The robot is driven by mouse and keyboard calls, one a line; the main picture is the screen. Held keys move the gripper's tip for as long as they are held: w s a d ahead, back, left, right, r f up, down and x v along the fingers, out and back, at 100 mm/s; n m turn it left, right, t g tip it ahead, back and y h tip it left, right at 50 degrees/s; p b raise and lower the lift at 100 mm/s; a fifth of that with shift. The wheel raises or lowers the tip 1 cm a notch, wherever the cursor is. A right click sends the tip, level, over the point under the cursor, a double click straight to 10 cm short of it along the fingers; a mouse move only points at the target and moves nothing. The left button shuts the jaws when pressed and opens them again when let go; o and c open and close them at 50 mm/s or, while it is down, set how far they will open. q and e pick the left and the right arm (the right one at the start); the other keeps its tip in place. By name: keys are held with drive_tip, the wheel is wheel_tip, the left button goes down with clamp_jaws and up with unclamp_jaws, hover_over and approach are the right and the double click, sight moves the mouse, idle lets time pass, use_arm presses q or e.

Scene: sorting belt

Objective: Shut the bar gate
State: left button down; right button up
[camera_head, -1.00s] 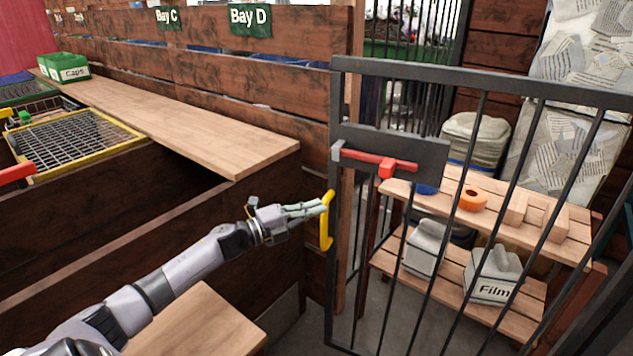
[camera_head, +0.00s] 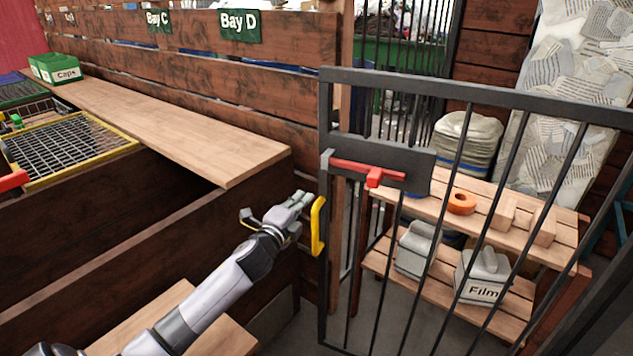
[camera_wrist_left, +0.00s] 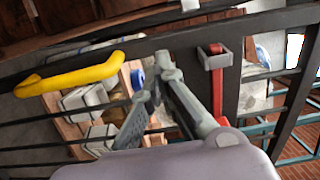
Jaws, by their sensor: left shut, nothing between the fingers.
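The bar gate (camera_head: 480,92) is dark metal with vertical bars and stands upright at the right. Its free edge overlaps the wooden post behind it in the head view; I cannot tell whether it touches the post. A yellow handle (camera_head: 318,226) sits on that edge. A red latch bar (camera_head: 372,172) lies across the dark plate; whether it is engaged is unclear. My left gripper (camera_head: 302,199) is shut and empty, just left of the handle, seemingly apart from it. The left wrist view shows the gripper (camera_wrist_left: 163,66) between the yellow handle (camera_wrist_left: 70,75) and the red latch (camera_wrist_left: 216,85).
Behind the bars is a wooden shelf (camera_head: 555,247) with a grey Film bin (camera_head: 482,278) and an orange ring (camera_head: 461,203). A wooden counter (camera_head: 170,130) and dark plank wall lie to the left. Grey floor shows below the gate.

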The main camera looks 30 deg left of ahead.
sight(321, 177)
use_arm(q)
drive_tip(key=w, duration=0.6)
drive_tip(key=w+a, duration=0.1)
drive_tip(key=w, duration=0.2)
drive_tip(key=shift+a+p, duration=0.1)
drive_tip(key=shift+p, duration=0.3)
